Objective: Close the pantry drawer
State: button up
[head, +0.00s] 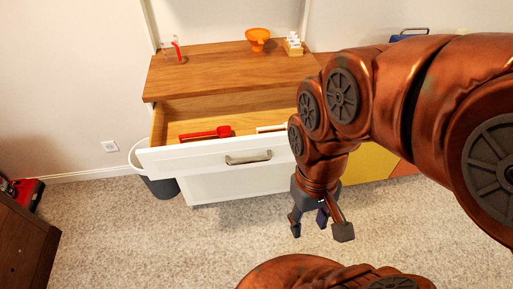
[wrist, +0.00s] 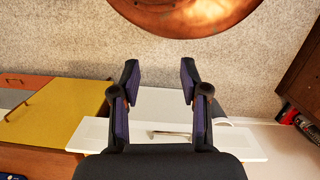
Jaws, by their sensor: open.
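The pantry drawer (head: 190,156) is pulled well open from the white hutch. Its white front carries a grey bar handle (head: 248,157). A red scoop (head: 207,133) and a white item (head: 271,128) lie inside it. My gripper (head: 320,226) hangs open and empty in front of the hutch, to the right of the handle and apart from the drawer. In the wrist view my gripper (wrist: 159,83) shows its two fingers spread wide, with the drawer's front (wrist: 240,143) and handle (wrist: 171,135) beyond them.
The wooden top (head: 220,62) holds an orange bowl (head: 258,38), a clear container (head: 172,50) and a small white rack (head: 293,45). A grey bin (head: 160,186) stands left of the hutch. A yellow cabinet front (head: 371,163) is at right. Carpet (head: 150,240) in front is clear.

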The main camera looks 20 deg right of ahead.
aim_at(165, 157)
jog(key=z, duration=2.7)
jog(key=k, duration=0.9)
jog(key=u, duration=2.6)
